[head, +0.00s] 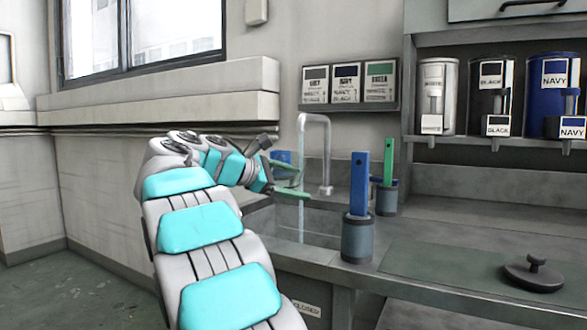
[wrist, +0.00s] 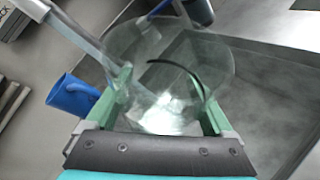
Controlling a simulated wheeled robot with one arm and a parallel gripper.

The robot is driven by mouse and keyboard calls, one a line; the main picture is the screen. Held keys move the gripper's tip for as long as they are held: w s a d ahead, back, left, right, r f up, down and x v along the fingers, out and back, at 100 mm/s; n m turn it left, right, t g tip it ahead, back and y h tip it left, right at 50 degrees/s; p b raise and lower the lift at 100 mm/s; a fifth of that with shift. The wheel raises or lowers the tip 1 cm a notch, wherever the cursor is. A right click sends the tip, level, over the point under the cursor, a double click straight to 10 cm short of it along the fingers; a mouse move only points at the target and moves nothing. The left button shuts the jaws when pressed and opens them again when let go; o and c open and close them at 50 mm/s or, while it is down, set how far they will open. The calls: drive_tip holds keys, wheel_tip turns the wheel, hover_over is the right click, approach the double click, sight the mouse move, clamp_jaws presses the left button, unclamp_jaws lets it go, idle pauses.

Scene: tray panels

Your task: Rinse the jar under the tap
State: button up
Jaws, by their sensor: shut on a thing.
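My gripper (head: 288,186) has green fingers, shut on a clear glass jar (wrist: 205,60). In the wrist view the jar lies between the fingers (wrist: 165,98), with a dark curved line and a bright patch showing in it. In the head view the glass is hardly visible. The grey tap (head: 327,150) arches just behind and right of my gripper. A pale stream of water (head: 301,222) drops from its spout past the fingertips. In the wrist view a pale bar (wrist: 75,35) reaches toward the jar; I cannot tell whether water enters it.
The sink (head: 290,247) lies below my gripper. A blue cup (wrist: 70,97) is close by at left in the wrist view. Holders with a blue handle (head: 359,185) and a green handle (head: 388,162) stand right of the tap. A dark lid (head: 534,275) lies on the counter.

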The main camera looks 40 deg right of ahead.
sight(285, 182)
drive_tip(key=shift+r+n+g+p, duration=0.15)
drive_tip(key=shift+n+g+p, duration=0.15)
drive_tip(key=shift+n+p, duration=0.45)
drive_tip(key=p, duration=0.3)
drive_tip(key=shift+s+n+g+y, duration=0.2)
drive_tip(key=shift+n+g+y, duration=0.05)
drive_tip(key=shift+g+y, duration=0.05)
drive_tip(key=n+p, duration=0.1)
drive_tip(key=p, duration=0.2)
drive_tip(key=shift+s+a+g+p, duration=0.1)
drive_tip(key=shift+s+g+p, duration=0.1)
drive_tip(key=shift+g+p, duration=0.15)
drive_tip(key=shift+f+n+b, duration=0.3)
drive_tip(key=shift+f, duration=0.15)
drive_tip(key=shift+s+a+n+g+y, duration=0.1)
drive_tip(key=shift+s+n+g+y, duration=0.35)
drive_tip(key=shift+n+g, duration=0.4)
drive_tip(key=shift+w+a+r, duration=0.1)
drive_tip(key=shift+s+a+r, duration=0.3)
drive_tip(key=shift+a+r, duration=0.45)
drive_tip(key=shift+r, duration=0.2)
drive_tip(key=shift+s+a+r, duration=0.35)
drive_tip(key=shift+a+r, duration=0.4)
drive_tip(key=shift+r, duration=0.25)
drive_tip(key=shift+s+a+r, duration=0.3)
drive_tip(key=shift+a+r, duration=0.45)
drive_tip(key=shift+r, duration=0.2)
